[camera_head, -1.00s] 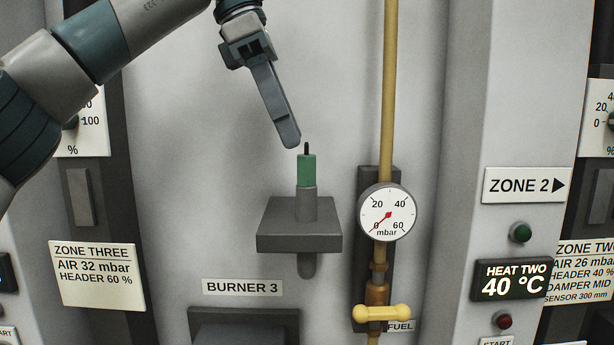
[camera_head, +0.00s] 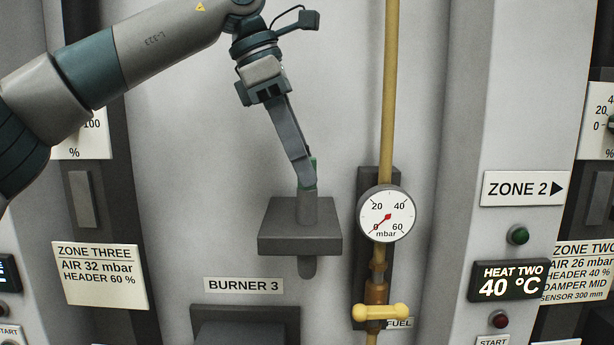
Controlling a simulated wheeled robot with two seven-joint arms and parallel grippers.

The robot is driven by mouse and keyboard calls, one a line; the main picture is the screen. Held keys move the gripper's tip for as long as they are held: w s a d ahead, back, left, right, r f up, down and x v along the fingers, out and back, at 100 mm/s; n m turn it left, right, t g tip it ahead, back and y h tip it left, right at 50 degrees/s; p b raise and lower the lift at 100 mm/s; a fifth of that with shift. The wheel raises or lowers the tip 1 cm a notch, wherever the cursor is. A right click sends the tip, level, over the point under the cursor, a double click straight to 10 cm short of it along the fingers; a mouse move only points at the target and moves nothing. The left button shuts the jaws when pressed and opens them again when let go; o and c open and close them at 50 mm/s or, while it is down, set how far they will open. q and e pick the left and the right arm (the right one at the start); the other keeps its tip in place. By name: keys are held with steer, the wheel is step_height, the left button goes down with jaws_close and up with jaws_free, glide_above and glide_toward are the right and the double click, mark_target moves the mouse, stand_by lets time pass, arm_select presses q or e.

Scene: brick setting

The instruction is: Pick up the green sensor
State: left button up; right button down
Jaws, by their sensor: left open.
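The green sensor (camera_head: 314,172) stands upright in a grey holder (camera_head: 300,236) that juts from the panel above the BURNER 3 label. Only a narrow green strip of it shows, because my left gripper (camera_head: 305,182) is in front of it. The left gripper points downward, its fingertips at the height of the sensor's green body. The fingers overlap one another from this angle, so the gap between them is hidden. I cannot tell whether they touch the sensor. My right gripper is not in view.
A pressure gauge (camera_head: 386,213) and a vertical yellow pipe (camera_head: 391,90) stand close to the right of the holder. A yellow valve handle (camera_head: 380,312) is below the gauge. A dark block (camera_head: 245,325) juts out below.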

arm_select(q)
steer(key=shift+c, duration=0.6)
jaws_close()
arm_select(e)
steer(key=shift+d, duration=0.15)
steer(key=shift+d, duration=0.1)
arm_select(q)
steer(key=shift+r, duration=0.2)
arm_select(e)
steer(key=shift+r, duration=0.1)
